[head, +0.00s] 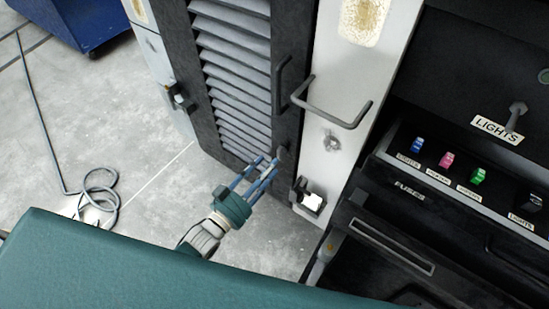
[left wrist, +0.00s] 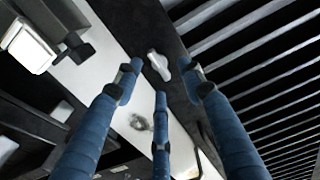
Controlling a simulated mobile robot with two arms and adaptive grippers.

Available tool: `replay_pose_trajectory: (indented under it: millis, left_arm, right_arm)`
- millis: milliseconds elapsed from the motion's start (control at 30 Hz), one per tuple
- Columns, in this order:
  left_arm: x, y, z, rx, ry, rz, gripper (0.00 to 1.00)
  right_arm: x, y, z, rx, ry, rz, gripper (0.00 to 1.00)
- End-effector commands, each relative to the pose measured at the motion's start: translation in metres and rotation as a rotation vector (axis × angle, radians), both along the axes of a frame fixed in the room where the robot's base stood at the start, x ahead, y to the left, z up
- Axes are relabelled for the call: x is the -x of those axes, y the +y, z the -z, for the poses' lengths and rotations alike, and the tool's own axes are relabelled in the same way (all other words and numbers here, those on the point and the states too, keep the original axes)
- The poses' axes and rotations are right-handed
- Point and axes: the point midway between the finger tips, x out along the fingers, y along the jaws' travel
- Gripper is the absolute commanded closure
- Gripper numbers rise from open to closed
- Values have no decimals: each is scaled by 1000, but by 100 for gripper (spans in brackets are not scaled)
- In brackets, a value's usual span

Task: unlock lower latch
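A louvred door (head: 235,75) with a dark frame stands upright at the top centre of the head view. A small grey latch knob (left wrist: 158,65) sits on its dark edge strip in the left wrist view. In the head view the latch (head: 283,153) is small, low on the door edge just past my fingertips. My left gripper (head: 266,168) is open, its blue fingers pointing at the latch. In the wrist view the fingers (left wrist: 160,78) are spread, with the latch showing between the two upper fingertips. I cannot tell whether they touch it. My right gripper is not in view.
A dark door handle (head: 282,85) and a grab bar (head: 335,115) are above the latch. A wing-shaped fitting (head: 331,141) is on the white post. A black bracket with a white block (head: 310,200) is close right. A fuse panel (head: 450,165) stands at right; a cable (head: 62,180) lies left.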

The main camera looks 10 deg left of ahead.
Motion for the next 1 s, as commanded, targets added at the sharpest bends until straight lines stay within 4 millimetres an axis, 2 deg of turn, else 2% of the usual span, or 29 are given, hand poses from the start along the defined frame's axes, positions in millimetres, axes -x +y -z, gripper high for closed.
replay_pose_trajectory:
  millis: [100, 333, 500, 1000]
  left_arm:
    - [25, 11, 1, -2, 4, 0, 60]
    - [56, 24, 2, -1, 5, -2, 60]
    - [62, 27, 1, -1, 2, -2, 60]
    - [62, 27, 1, -1, 3, -2, 60]
  right_arm:
    - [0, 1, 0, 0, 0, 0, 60]
    - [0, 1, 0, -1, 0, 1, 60]
    - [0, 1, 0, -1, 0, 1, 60]
    - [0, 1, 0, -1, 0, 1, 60]
